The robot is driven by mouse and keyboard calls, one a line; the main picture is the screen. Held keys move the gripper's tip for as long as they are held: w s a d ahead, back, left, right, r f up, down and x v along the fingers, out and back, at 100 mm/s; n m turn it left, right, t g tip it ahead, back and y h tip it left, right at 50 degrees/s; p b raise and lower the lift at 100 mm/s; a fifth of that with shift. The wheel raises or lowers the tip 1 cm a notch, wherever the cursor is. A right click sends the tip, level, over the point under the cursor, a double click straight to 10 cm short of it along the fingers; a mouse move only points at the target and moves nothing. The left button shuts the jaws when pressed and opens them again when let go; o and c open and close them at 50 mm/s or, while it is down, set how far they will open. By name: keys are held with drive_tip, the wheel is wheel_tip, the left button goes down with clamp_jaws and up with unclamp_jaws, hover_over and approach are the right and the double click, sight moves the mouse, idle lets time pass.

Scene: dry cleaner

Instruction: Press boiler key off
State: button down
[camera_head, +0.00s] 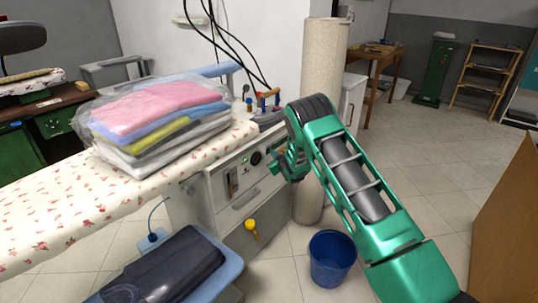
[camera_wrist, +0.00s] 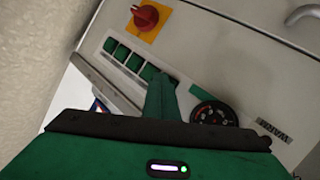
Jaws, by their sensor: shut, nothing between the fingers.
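A row of several green rocker keys (camera_wrist: 122,53) sits on the boiler's pale control panel (camera_wrist: 200,45) in the wrist view. I cannot tell from their markings which one is the boiler key. My gripper (camera_wrist: 161,80) is shut and empty, its green fingers pointing at the near end of the row and covering part of it. I cannot tell whether the tip touches a key. In the head view my gripper (camera_head: 287,163) is at the right end of the boiler front (camera_head: 235,190), and my arm hides the keys there.
A red knob on a yellow plate (camera_wrist: 147,17) is beyond the keys. A round gauge (camera_wrist: 213,115) is right of the fingers. The ironing board (camera_head: 60,215) with bagged folded clothes (camera_head: 160,110) is left. A blue bucket (camera_head: 331,260) stands on the floor near a pale column (camera_head: 322,75).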

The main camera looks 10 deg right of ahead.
drive_tip(key=shift+s+d, duration=0.45)
drive_tip(key=shift+s, duration=0.15)
drive_tip(key=shift+s+d, duration=0.8)
drive_tip(key=shift+s, duration=0.2)
drive_tip(key=shift+s+d, duration=0.8)
drive_tip(key=shift+s, duration=0.15)
drive_tip(key=shift+r, duration=0.1)
